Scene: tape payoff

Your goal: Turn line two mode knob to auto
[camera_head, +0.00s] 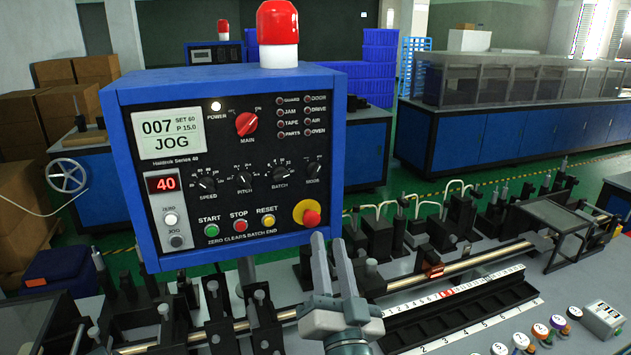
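A blue control box with a dark panel (240,125) fills the left and middle of the view. Its small black mode knob (313,171) sits at the panel's right end, past the speed, pitch and batch knobs. The knob's pointer setting is too small to read. The box's display (166,136) reads 007, SET 60, P 15.0 and JOG. No line number is legible on it.
A red emergency button (307,213) with a yellow collar is at the panel's lower right. A red main switch (246,124) is above. A red beacon (278,24) tops the box. Machine posts and rods (440,225) crowd the bench at right. Another control box (214,53) stands far back.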

